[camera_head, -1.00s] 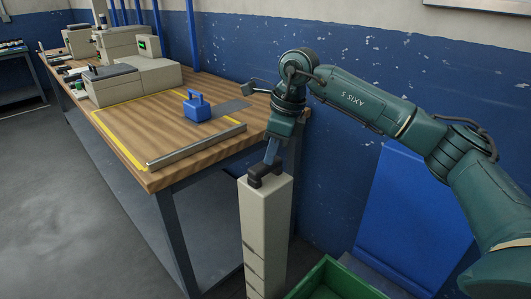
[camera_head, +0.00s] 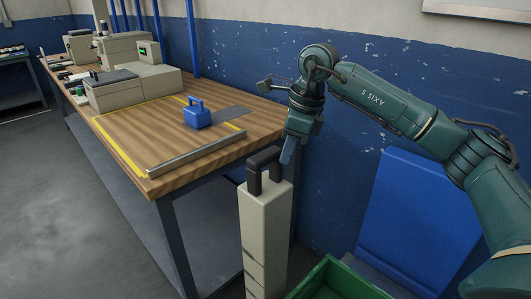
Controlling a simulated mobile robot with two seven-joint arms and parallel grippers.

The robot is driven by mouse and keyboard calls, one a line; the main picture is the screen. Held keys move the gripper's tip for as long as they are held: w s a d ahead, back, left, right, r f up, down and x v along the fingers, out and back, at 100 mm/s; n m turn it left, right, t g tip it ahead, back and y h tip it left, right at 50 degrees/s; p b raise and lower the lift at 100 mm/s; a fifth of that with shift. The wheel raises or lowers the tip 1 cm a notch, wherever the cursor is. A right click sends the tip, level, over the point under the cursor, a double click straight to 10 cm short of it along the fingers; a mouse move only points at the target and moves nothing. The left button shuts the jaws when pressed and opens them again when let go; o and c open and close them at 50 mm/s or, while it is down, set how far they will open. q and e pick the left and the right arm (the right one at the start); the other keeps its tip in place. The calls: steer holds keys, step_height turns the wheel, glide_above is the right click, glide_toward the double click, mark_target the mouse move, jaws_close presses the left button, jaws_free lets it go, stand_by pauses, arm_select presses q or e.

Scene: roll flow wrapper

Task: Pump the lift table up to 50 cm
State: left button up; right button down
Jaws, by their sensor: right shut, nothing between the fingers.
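A beige upright post (camera_head: 264,222) stands at the bench's front right corner. A black U-shaped handle (camera_head: 265,158) sticks up from its top. My right gripper (camera_head: 286,158) points down just to the right of this handle, its blue-grey fingers shut and empty; I cannot tell whether they touch the handle. A lift table is not clearly identifiable; a green crate (camera_head: 330,276) is at the bottom, and what bears it is mostly hidden. No height reading shows. My left gripper is not in view.
The wooden bench (camera_head: 150,130) carries a blue block with a handle (camera_head: 197,113), a metal bar (camera_head: 198,150) and beige machines (camera_head: 132,85). A blue panel (camera_head: 415,215) stands against the wall behind the crate. The grey floor (camera_head: 75,200) at left is clear.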

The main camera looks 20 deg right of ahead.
steer(key=v, duration=1.1)
steer(key=shift+r+p, duration=0.3)
steer(key=shift+s+d, duration=0.1)
stand_by(0.7)
